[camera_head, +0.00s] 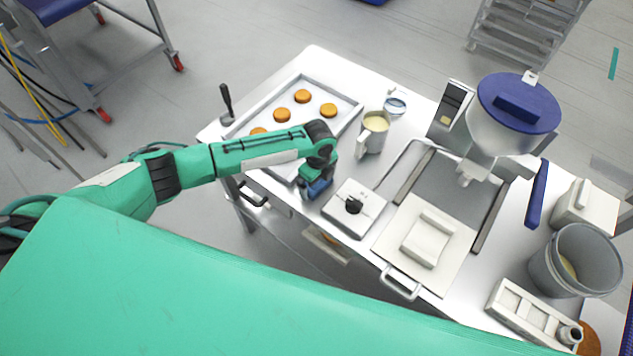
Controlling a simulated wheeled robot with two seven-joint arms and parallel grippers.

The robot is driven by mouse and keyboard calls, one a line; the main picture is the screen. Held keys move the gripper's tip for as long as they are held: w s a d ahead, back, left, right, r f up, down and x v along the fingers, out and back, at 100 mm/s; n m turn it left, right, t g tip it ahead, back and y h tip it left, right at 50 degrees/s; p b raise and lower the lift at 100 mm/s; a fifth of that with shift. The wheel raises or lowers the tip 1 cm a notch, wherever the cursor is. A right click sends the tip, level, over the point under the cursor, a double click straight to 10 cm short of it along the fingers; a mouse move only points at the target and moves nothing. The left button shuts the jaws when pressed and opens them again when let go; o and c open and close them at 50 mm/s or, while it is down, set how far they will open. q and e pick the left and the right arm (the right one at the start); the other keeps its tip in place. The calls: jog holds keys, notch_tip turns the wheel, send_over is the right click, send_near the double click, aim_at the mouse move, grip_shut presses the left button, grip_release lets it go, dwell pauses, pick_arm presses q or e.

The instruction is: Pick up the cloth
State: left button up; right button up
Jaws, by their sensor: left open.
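A pale folded pad (426,238), which looks like the cloth, lies flat on a white board (405,268) near the table's front edge. My left arm reaches in from the left over the table. My left gripper (314,189) points down beside the front left part of the baking tray, left of a small white box with a black knob (364,211). It is open, and I see nothing held in it. The arm hides part of the tray. My right gripper is not in view.
The baking tray (345,101) holds several orange-brown rounds. A jug (373,132) of pale filling stands behind the knob box. A blue-lidded hopper (515,108) rises behind the board. A grey bucket (576,260) and a white caddy (528,312) stand at right.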

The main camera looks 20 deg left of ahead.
aim_at(318, 183)
pick_arm(q)
jog(key=c, duration=0.8)
jog(key=shift+r, duration=0.2)
notch_tip(318, 183, up, 20)
jog(key=b, duration=0.4)
jog(key=shift+f, duration=0.15)
jog(key=shift+o, duration=0.5)
